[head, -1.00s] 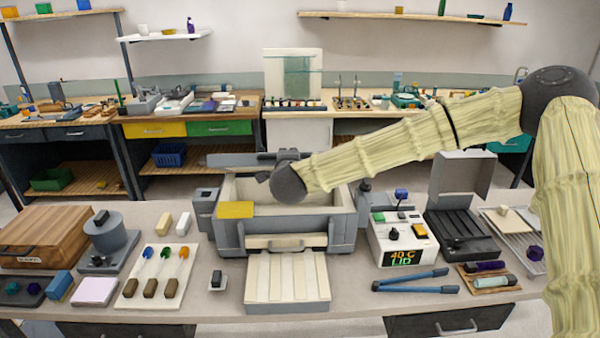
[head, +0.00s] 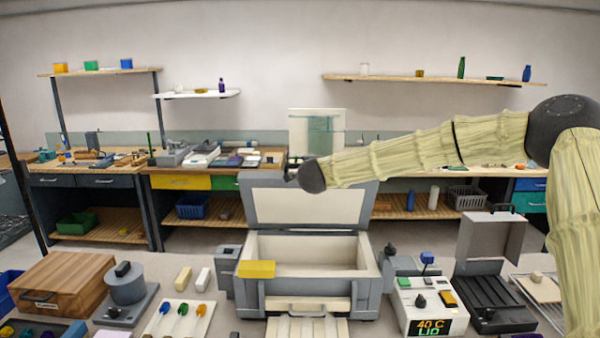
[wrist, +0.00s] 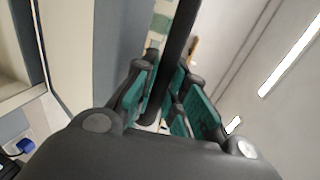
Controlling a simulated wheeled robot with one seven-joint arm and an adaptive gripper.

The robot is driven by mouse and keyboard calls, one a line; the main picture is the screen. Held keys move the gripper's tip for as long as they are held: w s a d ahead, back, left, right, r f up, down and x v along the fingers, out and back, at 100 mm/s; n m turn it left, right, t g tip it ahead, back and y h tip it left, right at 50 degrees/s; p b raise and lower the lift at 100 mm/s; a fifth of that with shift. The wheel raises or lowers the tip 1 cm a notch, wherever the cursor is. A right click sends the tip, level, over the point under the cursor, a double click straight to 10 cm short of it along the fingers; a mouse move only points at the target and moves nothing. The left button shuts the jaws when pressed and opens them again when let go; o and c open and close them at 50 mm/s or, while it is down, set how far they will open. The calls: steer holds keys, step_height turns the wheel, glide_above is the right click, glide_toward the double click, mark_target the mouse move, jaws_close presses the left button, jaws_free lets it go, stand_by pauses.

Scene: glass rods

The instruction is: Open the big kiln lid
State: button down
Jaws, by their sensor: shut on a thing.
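The big kiln (head: 365,290) is a grey box with a cream inside, at the middle of the bench in the head view. Its lid (head: 310,205) stands raised at the back, roughly upright, with its cream underside facing the head camera. My gripper (head: 290,170) is at the lid's top edge, left of its middle, and is partly hidden by my own wrist. In the wrist view the green-padded jaws (wrist: 165,95) close around a dark bar (wrist: 178,50), which seems to be the lid's handle.
A control box (head: 425,305) reading 40 C and LID stands at the right, beside an open grey case (head: 490,285). A wooden box (head: 62,283) is at the left. Behind are workbenches and shelves.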

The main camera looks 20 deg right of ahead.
stand_by(0.3)
steer(key=c, duration=1.5)
jaws_free()
steer(key=shift+o, duration=0.2)
steer(key=v, duration=1.2)
